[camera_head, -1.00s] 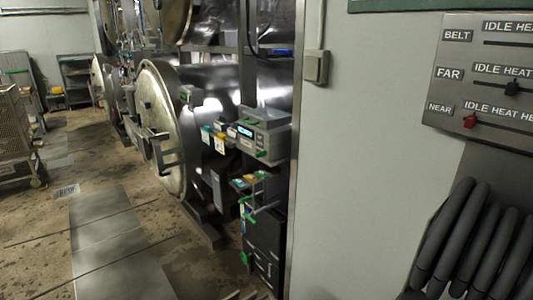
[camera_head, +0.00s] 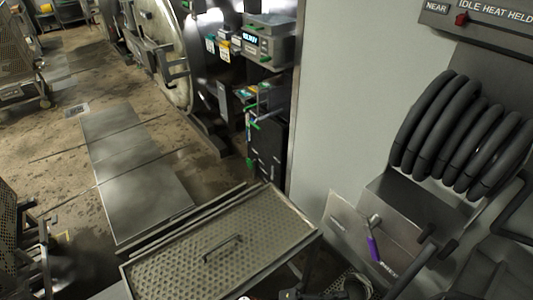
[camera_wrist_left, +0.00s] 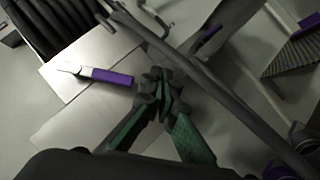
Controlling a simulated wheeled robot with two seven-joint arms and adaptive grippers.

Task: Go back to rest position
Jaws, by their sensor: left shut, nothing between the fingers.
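My left gripper (camera_wrist_left: 162,92) shows in the left wrist view, with its dark, green-sided fingers together and nothing between them. It is in the air, apart from a purple-handled lever (camera_wrist_left: 107,76) on a metal panel to its left. In the head view the same purple handle (camera_head: 374,248) is at the lower right. Only dark pieces at the bottom edge of the head view may belong to my arm; I cannot make out fingers there. My right gripper is not recognisable in either view.
A perforated metal tray lid (camera_head: 215,250) with a handle lies at the bottom centre. Coiled grey hose (camera_head: 445,135) hangs at the right. A round autoclave door (camera_head: 175,60) stands open at the back.

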